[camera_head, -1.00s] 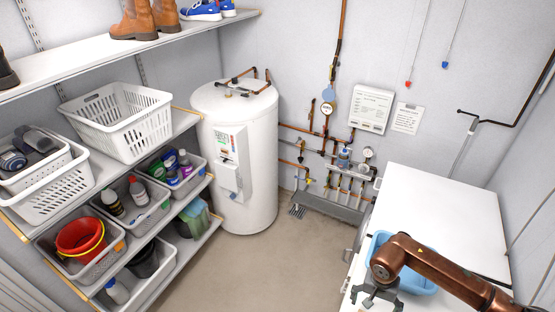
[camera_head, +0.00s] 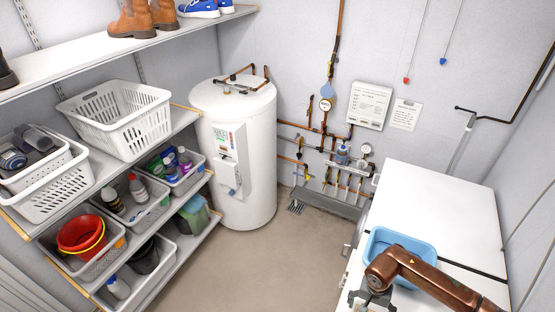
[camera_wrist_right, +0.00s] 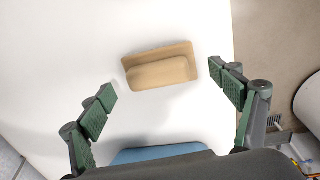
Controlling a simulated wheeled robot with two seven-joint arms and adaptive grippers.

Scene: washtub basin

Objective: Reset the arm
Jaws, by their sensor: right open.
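My right arm comes in from the right in the head view, and its gripper (camera_head: 372,299) is at the bottom edge, partly cut off, beside the blue washtub basin (camera_head: 420,246). In the right wrist view the gripper (camera_wrist_right: 166,95) is open, with its two green-padded fingers wide apart and nothing between them. A tan block-like object (camera_wrist_right: 162,70) lies on the white surface beyond the fingertips. The blue basin's edge (camera_wrist_right: 165,151) shows below it. My arm hides part of the basin. My left gripper is not in view.
The white worktop (camera_head: 440,205) behind the basin is clear. Shelves with baskets (camera_head: 118,120) and bins stand at left. A white water heater (camera_head: 237,150) stands at the back, with pipes and gauges on the wall beside it. The floor between is free.

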